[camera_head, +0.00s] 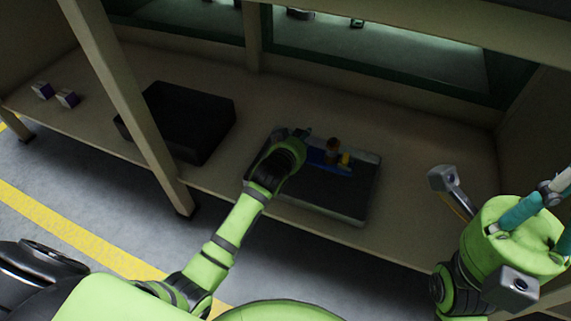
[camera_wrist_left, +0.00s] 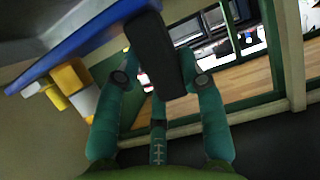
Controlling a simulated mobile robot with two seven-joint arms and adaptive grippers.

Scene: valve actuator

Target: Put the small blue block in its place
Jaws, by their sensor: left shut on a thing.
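A grey tray (camera_head: 330,197) with a blue strip (camera_head: 313,156) along its far side lies on the shelf. A yellow piece (camera_head: 345,159) and a small red-brown piece (camera_head: 333,145) stand near that strip. My left gripper (camera_head: 300,135) is over the tray's far left part. In the left wrist view its teal fingers (camera_wrist_left: 158,80) are shut on a dark elongated block (camera_wrist_left: 153,48), whose colour is hard to tell in the shade. A blue edge (camera_wrist_left: 75,43) and a yellow piece (camera_wrist_left: 68,82) show beside it. My right gripper (camera_head: 543,208) is at the right, partly cut off, away from the tray.
A black case (camera_head: 180,118) lies left of the tray. Two small purple-and-white blocks (camera_head: 55,95) lie at the far left. A slanting post (camera_head: 125,105) stands before the shelf, and a windowed wall (camera_head: 380,55) is behind. The shelf is clear right of the tray.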

